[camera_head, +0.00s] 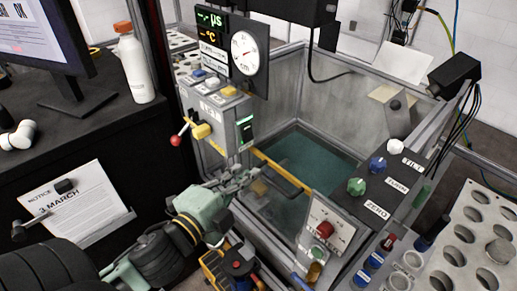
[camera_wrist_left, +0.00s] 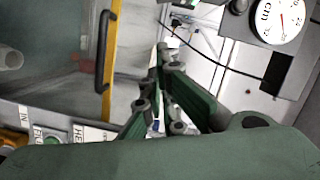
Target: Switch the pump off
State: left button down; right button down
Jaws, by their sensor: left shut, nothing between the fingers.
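My left gripper (camera_head: 250,176) is shut and empty. It is at the near side of the glass-walled tank, by the yellow-edged bar (camera_head: 280,172), below the grey control box (camera_head: 222,122). In the left wrist view its fingertips (camera_wrist_left: 163,52) are together, with the yellow bar (camera_wrist_left: 107,60) to their left. The box carries a red-knobbed lever (camera_head: 177,139), a yellow switch (camera_head: 201,131) and a lit green-white indicator on its right side. A small panel (camera_head: 325,228) with a red knob and a green button stands right of the gripper. I cannot read a pump label. My right gripper is not in view.
A round gauge (camera_head: 244,53) and a digital display (camera_head: 210,20) hang above the box. Green, blue and white knobs (camera_head: 378,164) sit on a dark panel at right. A white bottle (camera_head: 136,65) and monitor stand on the black desk at left.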

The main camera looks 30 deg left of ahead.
aim_at(247, 132)
pick_arm(q)
jog(key=w+p, duration=0.1)
jog(key=w, duration=0.2)
jog(key=w+p, duration=0.1)
jog(key=w, duration=0.3)
jog(key=w+d+p, duration=0.1)
jog(key=w, duration=0.2)
jog(key=shift+w+f, duration=0.2)
jog(key=a, duration=0.1)
jog(key=a+f, duration=0.1)
jog(key=a+p, duration=0.1)
jog(key=shift+w+f, duration=0.2)
jog(key=shift+w, duration=0.15)
jog(key=shift+a+f, duration=0.1)
jog(key=shift+a, duration=0.2)
jog(key=shift+w+d, duration=0.1)
